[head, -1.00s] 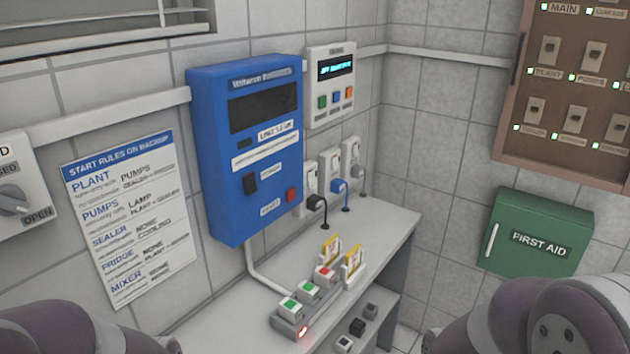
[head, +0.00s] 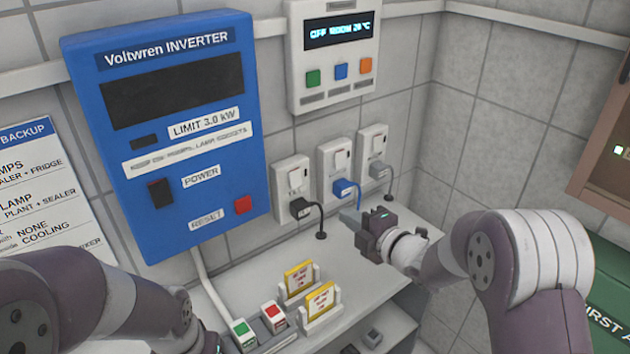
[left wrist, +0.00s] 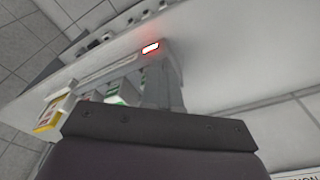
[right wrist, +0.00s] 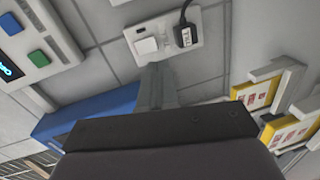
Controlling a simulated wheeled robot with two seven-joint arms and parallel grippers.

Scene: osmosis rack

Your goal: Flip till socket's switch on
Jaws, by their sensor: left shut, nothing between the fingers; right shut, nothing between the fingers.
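The till socket (head: 291,183) is the leftmost of three white wall sockets; its black plug (right wrist: 184,36) bears a label that seems to read TILL. Its white rocker switch (head: 295,178) also shows in the right wrist view (right wrist: 146,46); I cannot tell its on or off position. My right gripper (head: 349,215) is shut and empty, apart from the wall, in front of and below the sockets. In the right wrist view its fingertips (right wrist: 156,72) appear just below the switch. My left gripper (left wrist: 160,68) is shut and empty over the counter, hidden in the head view.
The blue inverter (head: 170,120) hangs left of the sockets, with a white display panel (head: 335,75) above them. The middle socket (head: 335,168) has a blue plug, the right one (head: 372,150) a grey plug. Yellow cards (head: 299,278) stand on the counter below.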

